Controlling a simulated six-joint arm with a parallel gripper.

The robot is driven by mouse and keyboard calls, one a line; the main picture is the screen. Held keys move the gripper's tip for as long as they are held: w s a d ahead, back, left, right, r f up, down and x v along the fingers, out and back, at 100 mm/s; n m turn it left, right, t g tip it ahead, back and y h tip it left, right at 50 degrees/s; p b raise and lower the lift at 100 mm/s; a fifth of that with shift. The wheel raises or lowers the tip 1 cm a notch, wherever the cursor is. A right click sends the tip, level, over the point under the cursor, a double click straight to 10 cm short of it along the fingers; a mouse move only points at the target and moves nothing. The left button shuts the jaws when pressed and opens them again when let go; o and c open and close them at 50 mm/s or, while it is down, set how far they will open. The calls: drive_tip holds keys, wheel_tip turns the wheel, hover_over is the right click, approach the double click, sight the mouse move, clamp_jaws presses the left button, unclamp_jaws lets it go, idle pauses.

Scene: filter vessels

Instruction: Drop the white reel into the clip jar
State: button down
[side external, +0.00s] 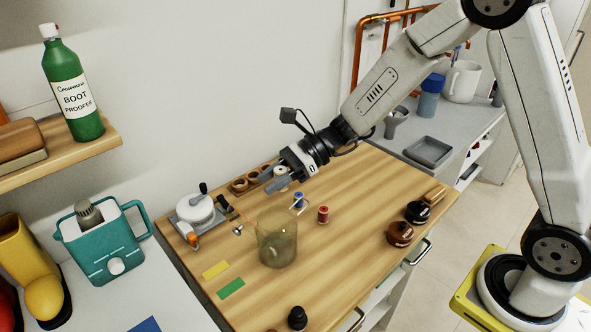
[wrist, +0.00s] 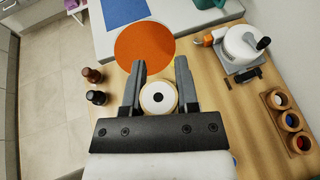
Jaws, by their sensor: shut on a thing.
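A blue reel (side external: 298,199) and a red reel (side external: 323,214) stand behind and right of the jar. A wooden rack (wrist: 286,121) and a white lidded pot (wrist: 246,44) stand along the wall side.

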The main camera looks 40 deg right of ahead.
drive_tip(key=shift+f, duration=1.8)
drive_tip(key=shift+c, duration=1.4)
unclamp_jaws()
drive_tip(key=shift+d, duration=0.1)
drive_tip(key=v, duration=0.7)
drive_tip(key=shift+d+r, duration=0.2)
drive_tip(key=shift+d, duration=0.05)
drive_tip(key=shift+s, duration=0.1)
